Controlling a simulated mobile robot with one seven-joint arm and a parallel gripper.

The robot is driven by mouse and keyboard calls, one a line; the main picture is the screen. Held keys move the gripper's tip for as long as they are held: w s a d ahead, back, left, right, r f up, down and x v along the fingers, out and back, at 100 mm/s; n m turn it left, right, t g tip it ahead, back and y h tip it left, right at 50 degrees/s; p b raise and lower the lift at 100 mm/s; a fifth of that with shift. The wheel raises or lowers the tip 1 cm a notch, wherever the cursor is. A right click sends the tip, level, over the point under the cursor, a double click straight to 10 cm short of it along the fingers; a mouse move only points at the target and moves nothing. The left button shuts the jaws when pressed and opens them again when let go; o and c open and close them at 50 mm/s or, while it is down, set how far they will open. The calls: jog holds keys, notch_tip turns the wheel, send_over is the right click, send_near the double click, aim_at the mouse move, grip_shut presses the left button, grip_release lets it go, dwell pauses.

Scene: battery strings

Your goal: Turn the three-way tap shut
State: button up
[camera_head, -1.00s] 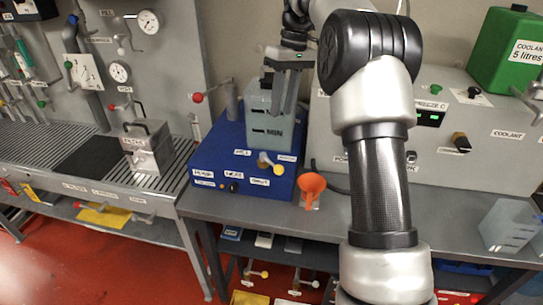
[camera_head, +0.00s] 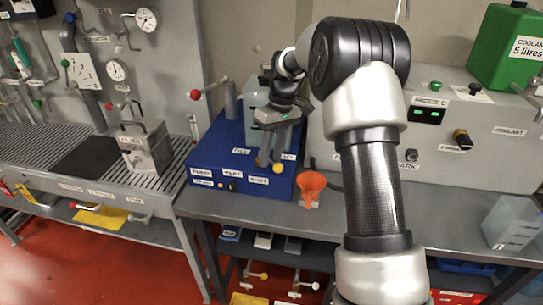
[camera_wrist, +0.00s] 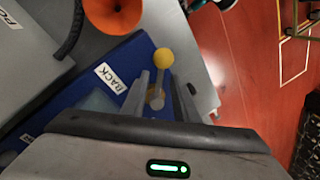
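The three-way tap has a yellow ball knob (camera_head: 278,168) on its lever and sits at the front of a blue box (camera_head: 225,145). In the wrist view the yellow knob (camera_wrist: 163,58) and a pale tap body (camera_wrist: 156,97) show between my two fingers. My gripper (camera_head: 271,160) points down over the tap in the head view and hides part of it. In the wrist view my gripper (camera_wrist: 160,95) is open, its fingers on either side of the lever with gaps. Whether either finger touches it I cannot tell. A BACK label (camera_wrist: 118,76) lies beside the tap.
An orange funnel (camera_head: 311,187) stands close right of the blue box. A translucent tank (camera_head: 255,95) stands on the box behind my gripper. A red-knobbed lever (camera_head: 197,94) is at the left. The grey bench (camera_head: 270,208) is clear in front.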

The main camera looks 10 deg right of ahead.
jog(key=shift+f, duration=0.1)
grip_shut()
dwell(1.4)
